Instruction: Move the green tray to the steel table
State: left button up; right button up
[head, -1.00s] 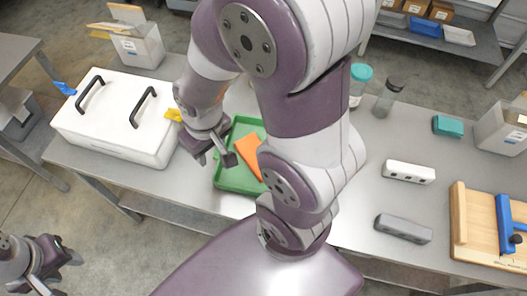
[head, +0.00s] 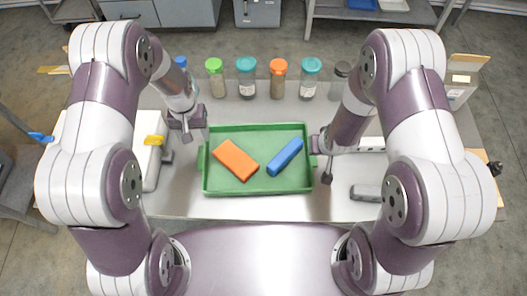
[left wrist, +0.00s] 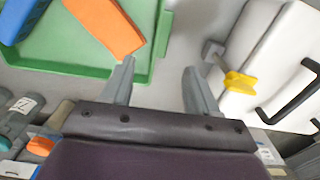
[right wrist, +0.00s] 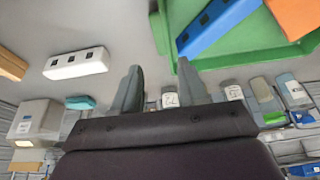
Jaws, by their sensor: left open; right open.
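The green tray (head: 262,190) lies flat on a grey metal table (head: 180,203) in the middle of the head view. It holds an orange block (head: 236,160) and a blue block (head: 285,157). My left gripper (head: 178,145) is open and empty at the tray's left side; the left wrist view shows its fingers (left wrist: 158,72) apart, with the tray's handle (left wrist: 163,33) ahead of them. My right gripper (head: 321,163) is at the tray's right side; the right wrist view shows its fingers (right wrist: 160,72) apart, with the other handle (right wrist: 158,32) ahead. I cannot tell any contact.
Several lidded bottles, one with a green lid (head: 214,78), stand behind the tray. A white box (head: 151,125) is close on the left. A grey block (head: 365,193) and a wooden board (head: 480,178) lie on the right. Another grey table (head: 14,150) stands at the far left.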

aim_at(201, 157)
pick_arm(q)
jog(key=f, duration=1.2)
jog(key=shift+s+a+f, duration=0.1)
jog(key=shift+a+f, duration=0.15)
jog(key=shift+f, duration=0.15)
pick_arm(e)
jog(key=x, duration=1.2)
jog(key=shift+a+f, duration=0.2)
jog(key=shift+f, duration=0.15)
pick_arm(q)
jog(key=c, duration=0.7)
pick_arm(e)
jog(key=c, duration=0.7)
pick_arm(q)
grip_shut()
pick_arm(e)
jog(key=shift+w, duration=0.1)
grip_shut()
